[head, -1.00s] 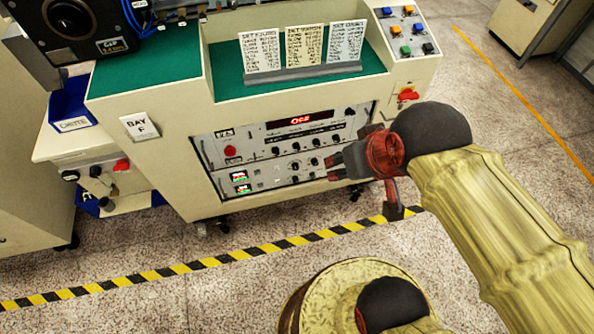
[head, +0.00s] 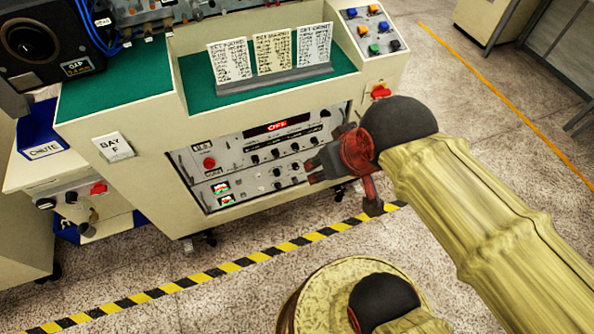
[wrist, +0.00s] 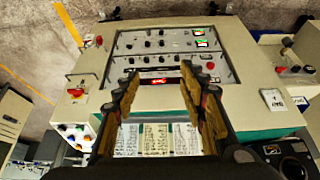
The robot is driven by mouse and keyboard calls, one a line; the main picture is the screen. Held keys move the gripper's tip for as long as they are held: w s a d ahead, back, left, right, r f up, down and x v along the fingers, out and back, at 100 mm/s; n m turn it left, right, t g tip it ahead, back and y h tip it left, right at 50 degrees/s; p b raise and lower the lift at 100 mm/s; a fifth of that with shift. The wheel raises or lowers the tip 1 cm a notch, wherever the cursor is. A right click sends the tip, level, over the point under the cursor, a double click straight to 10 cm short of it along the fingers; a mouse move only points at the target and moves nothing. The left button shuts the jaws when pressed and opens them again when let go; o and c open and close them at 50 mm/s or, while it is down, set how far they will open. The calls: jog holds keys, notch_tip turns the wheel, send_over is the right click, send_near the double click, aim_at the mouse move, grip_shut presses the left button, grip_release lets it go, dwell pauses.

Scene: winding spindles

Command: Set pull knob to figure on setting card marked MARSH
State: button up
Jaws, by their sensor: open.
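The setting card headed MARSH (head: 272,52) is the middle, cream one of three upright cards on the console shelf; its figures are too small to read. The cards also show in the wrist view (wrist: 157,140), close beyond the fingers. The control panel (head: 240,172) below has a red display (head: 278,126), a red button (head: 209,162) and several dark knobs (head: 276,152). I cannot tell which is the pull knob. My gripper (head: 318,167) is open and empty in front of the panel's right side, hiding part of it. In the wrist view its fingers (wrist: 160,76) spread across the panel's front.
A red rotary switch (head: 381,91) sits on the console's right front, below a box of coloured buttons (head: 373,32). A BAY F sign (head: 114,147) and a blue chute bin (head: 42,130) are at left.

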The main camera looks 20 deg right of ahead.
jog(key=w+d+f+g+b, duration=0.1)
jog(key=w+f+g, duration=0.15)
jog(key=f, duration=0.45)
jog(key=w+d+f+g, duration=0.1)
jog(key=d+f+g, duration=0.15)
jog(key=f, duration=0.55)
jog(key=t+b, duration=0.3)
jog(key=t, duration=1.5)
send_near(297, 169)
jog(key=w, duration=0.1)
jog(key=shift+m, duration=0.3)
jog(key=w+b, duration=0.3)
jog(key=w, duration=0.5)
jog(key=shift+a, duration=0.1)
jog(key=shift+r, duration=0.1)
